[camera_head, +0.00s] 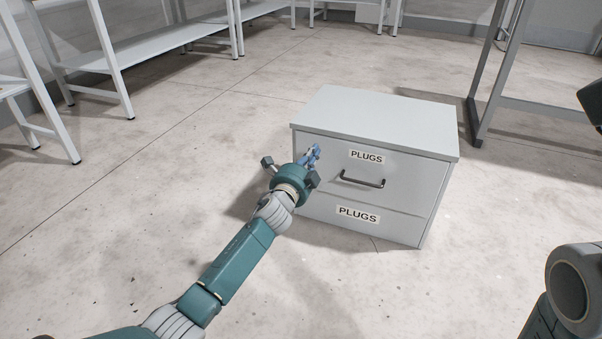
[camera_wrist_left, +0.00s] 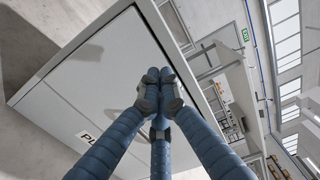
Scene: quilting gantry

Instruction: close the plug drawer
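A light grey cabinet (camera_head: 385,112) stands on the floor with two fronts labelled PLUGS. The upper drawer front (camera_head: 325,169) carries a dark bar handle (camera_head: 362,181); the lower front (camera_head: 320,208) shows no handle. The upper drawer looks flush or nearly so; I cannot tell if a small gap is left. My left gripper (camera_head: 313,152) is at the upper left of the upper front, left of the handle. In the left wrist view its blue fingers (camera_wrist_left: 160,77) are together, with nothing between them, tips at or very near the panel (camera_wrist_left: 105,75). My right gripper is out of view.
A grey metal frame (camera_head: 476,125) stands right of the cabinet. White shelving benches (camera_head: 150,45) stand at the back left. The concrete floor (camera_head: 150,170) left of and in front of the cabinet is clear.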

